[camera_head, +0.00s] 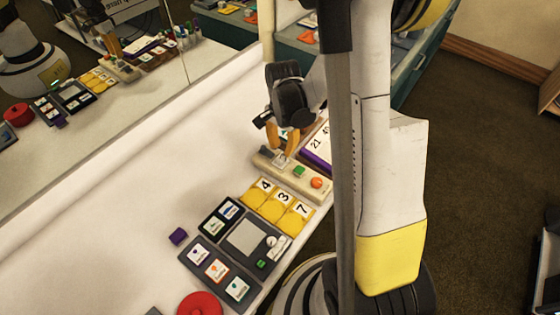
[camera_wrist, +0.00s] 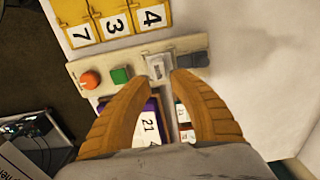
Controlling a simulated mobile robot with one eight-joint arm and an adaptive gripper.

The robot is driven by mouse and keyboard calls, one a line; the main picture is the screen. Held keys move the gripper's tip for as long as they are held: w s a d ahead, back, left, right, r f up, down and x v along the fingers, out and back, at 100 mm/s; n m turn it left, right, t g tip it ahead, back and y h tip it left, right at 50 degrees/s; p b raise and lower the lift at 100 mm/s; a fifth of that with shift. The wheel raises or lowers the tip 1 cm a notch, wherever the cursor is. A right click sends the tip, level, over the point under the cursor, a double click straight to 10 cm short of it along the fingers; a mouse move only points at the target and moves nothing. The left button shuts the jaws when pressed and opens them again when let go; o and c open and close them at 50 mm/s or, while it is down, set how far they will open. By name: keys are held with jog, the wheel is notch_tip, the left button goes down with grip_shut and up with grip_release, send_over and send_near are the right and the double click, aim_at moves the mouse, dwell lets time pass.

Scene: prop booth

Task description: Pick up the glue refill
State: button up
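A beige rail (camera_head: 307,192) on the white table holds a row of small items. They are an orange round piece (camera_wrist: 91,79), a green block (camera_wrist: 120,75), a whitish piece (camera_wrist: 157,66) on a pale base and a dark grey piece (camera_wrist: 192,61). None is clearly labelled as the glue refill; the whitish piece lies closest in line with my fingers. My gripper (camera_wrist: 162,80) is open, with its two orange fingers apart and nothing visibly held. In the head view my gripper (camera_head: 282,148) points down just above the whitish piece (camera_head: 281,157); contact cannot be told.
Yellow number cards (camera_head: 278,206) stand beside the rail, and a purple-edged number board (camera_head: 318,146) lies on its other side. The table's left part is clear beside a mirror.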

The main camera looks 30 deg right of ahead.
aim_at(282, 155)
notch_tip(282, 155, down, 5)
jog(key=shift+f+b, duration=0.1)
jog(key=shift+b, duration=1.15)
jog(key=shift+s, duration=0.1)
grip_shut()
